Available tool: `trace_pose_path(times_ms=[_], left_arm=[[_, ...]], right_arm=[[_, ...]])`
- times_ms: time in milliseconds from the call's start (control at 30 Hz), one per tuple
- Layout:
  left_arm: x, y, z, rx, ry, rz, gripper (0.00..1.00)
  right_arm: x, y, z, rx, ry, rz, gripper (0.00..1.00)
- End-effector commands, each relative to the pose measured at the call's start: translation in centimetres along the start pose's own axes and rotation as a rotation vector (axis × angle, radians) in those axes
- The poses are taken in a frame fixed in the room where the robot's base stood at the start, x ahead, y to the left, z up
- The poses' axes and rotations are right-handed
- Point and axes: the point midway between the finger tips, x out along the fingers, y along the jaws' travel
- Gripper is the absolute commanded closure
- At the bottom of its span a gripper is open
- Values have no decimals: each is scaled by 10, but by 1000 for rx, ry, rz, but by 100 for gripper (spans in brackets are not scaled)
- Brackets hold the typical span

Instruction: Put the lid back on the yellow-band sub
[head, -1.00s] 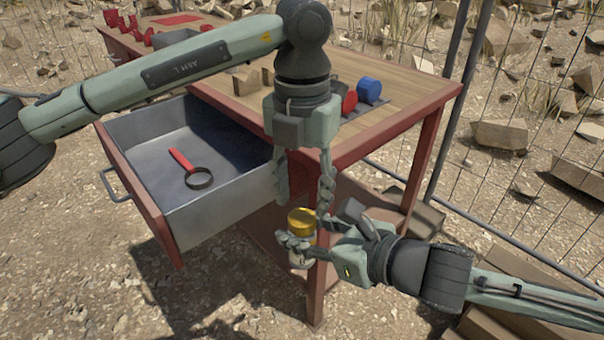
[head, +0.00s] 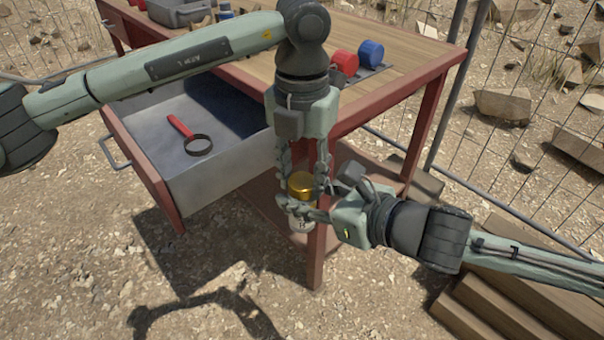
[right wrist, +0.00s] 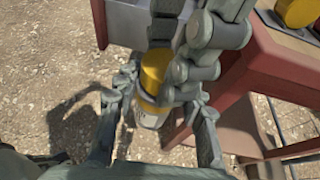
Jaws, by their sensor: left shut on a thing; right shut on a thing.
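The yellow-band sub is a small upright canister with a pale body (head: 299,227), in front of the table's near corner post. Its gold-yellow lid (head: 301,181) is at its top; in the right wrist view the yellow lid (right wrist: 155,64) is in line with the yellow band (right wrist: 148,107). I cannot tell whether it is fully seated. My left gripper (head: 302,192) points down from above, shut on the lid with fingers on both sides. My right gripper (head: 302,212) comes from the right, shut on the canister body. Fingers hide part of the canister.
The open metal drawer (head: 215,173) holds a red-handled magnifying glass (head: 198,144). On the wooden table (head: 420,62) are a red cylinder (head: 345,62), a blue cylinder (head: 371,53) and a grey case (head: 180,12). Timber (head: 490,290) lies at the lower right. The ground at front left is clear.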

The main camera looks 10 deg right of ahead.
Motion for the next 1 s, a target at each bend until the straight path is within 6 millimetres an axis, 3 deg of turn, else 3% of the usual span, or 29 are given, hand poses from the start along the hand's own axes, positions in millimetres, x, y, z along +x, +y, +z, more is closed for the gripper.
trace_pose_path(times_ms=[167, 400, 500, 800, 833, 1000], left_arm=[[0, 0, 0, 78, 0, 1, 98], [0, 1, 0, 468, 0, 2, 98], [0, 1, 0, 550, 0, 1, 98], [0, 0, 0, 568, 0, 1, 98], [0, 0, 0, 567, 0, 1, 60], [0, 0, 0, 567, 0, 1, 43]], right_arm=[[0, 0, 1, -1, -3, 0, 100], [0, 0, 1, -1, -3, 1, 100], [0, 0, 1, -1, -3, 1, 100], [0, 0, 1, -1, -3, 1, 100], [0, 0, 1, -1, -3, 1, 100], [0, 0, 1, -1, -3, 1, 100]])
